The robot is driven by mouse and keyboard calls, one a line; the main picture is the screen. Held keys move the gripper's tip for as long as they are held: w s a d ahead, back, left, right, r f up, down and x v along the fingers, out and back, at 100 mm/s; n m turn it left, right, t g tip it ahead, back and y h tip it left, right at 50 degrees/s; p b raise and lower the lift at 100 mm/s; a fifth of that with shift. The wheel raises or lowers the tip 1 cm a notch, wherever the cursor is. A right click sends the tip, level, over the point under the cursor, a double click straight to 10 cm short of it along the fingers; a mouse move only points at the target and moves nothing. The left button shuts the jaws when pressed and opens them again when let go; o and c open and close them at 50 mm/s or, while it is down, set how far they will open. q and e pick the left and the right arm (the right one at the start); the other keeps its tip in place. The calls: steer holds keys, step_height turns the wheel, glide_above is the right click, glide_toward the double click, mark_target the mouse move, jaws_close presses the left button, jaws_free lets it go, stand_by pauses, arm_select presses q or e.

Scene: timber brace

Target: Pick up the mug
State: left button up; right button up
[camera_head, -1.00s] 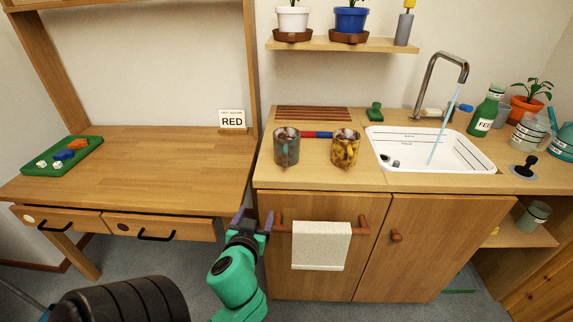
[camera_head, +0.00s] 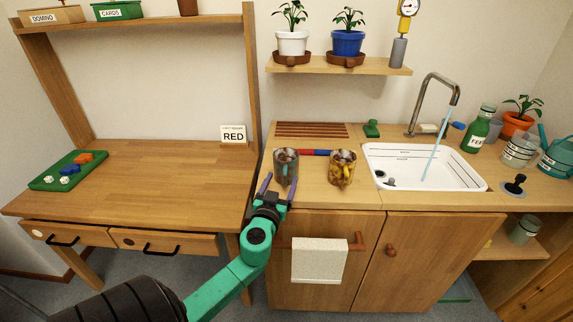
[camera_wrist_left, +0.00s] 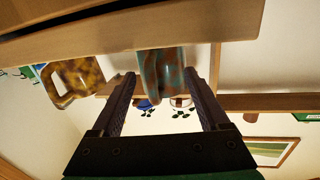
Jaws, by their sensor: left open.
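Two mugs stand on the counter in the head view: a teal-and-brown mug (camera_head: 287,164) and a yellow-and-brown mug (camera_head: 343,166) to its right. My left gripper (camera_head: 278,187) is open at the counter's front edge, just in front of the teal-and-brown mug. In the left wrist view, which looks upside down, the teal-and-brown mug (camera_wrist_left: 161,68) appears between the fingertips, with its handle towards the gripper. I cannot tell whether the fingers touch it. The yellow-and-brown mug (camera_wrist_left: 78,80) shows to the left there. My right gripper is not in view.
The sink (camera_head: 425,168) with running tap lies right of the mugs. A red-and-blue bar (camera_head: 314,152) lies behind them. A towel (camera_head: 319,260) hangs on a rail below the counter edge. A desk (camera_head: 150,180) with a green tray (camera_head: 45,184) is at left.

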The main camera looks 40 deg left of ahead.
arm_select(q)
steer(key=shift+x, duration=0.8)
steer(key=shift+s, duration=0.15)
steer(key=c, duration=0.3)
steer(key=shift+d+f, duration=0.1)
jaws_close()
